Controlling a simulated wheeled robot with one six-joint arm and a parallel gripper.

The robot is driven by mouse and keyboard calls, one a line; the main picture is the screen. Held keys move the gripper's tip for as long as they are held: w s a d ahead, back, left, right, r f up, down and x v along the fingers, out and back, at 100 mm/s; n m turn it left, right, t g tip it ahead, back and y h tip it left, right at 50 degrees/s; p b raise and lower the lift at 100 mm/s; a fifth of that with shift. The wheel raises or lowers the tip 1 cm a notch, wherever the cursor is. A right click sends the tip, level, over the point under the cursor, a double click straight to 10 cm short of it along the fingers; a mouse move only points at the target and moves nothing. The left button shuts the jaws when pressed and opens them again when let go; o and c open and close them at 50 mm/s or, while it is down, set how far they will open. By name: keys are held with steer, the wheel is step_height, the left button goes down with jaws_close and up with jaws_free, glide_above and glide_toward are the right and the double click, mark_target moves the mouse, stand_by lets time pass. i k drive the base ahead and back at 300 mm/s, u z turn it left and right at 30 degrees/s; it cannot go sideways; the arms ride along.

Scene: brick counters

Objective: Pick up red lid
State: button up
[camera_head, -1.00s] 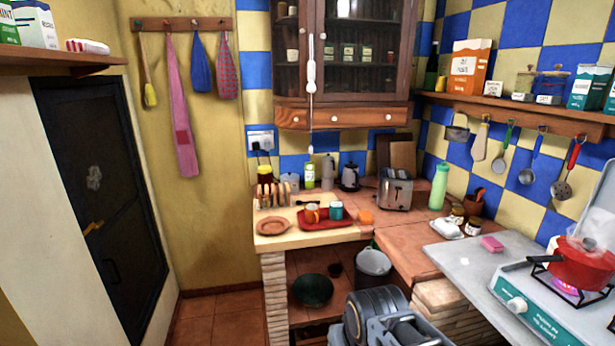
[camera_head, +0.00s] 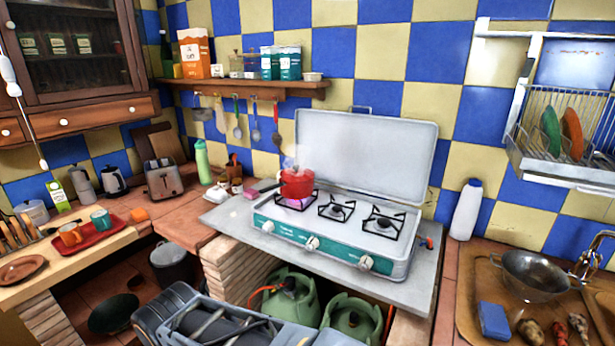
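A red pot (camera_head: 297,186) stands on the left burner of the teal and grey gas stove, over a lit flame. Its top is red and looks covered by the red lid (camera_head: 297,174), but the pot is small here and light steam blurs the top, so the lid's edge is hard to make out. The pot's dark handle points left. My arm shows as grey and dark links at the bottom of the picture, well in front of and below the stove. Its fingertips do not show.
The stove (camera_head: 310,240) has two empty burners to the right, and its raised cover (camera_head: 365,160) stands behind. A utensil shelf (camera_head: 245,84) hangs behind the pot. Green gas cylinders (camera_head: 290,298) stand under the counter. A white bottle (camera_head: 466,210) and a metal colander (camera_head: 535,276) are right.

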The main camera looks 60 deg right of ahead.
mark_target(309, 174)
steer(key=z, duration=0.4)
steer(key=i, duration=0.4)
steer(key=z, duration=1.05)
steer(key=k, duration=0.65)
steer(key=u, duration=1)
steer(key=i, duration=1.55)
steer(key=z, duration=0.55)
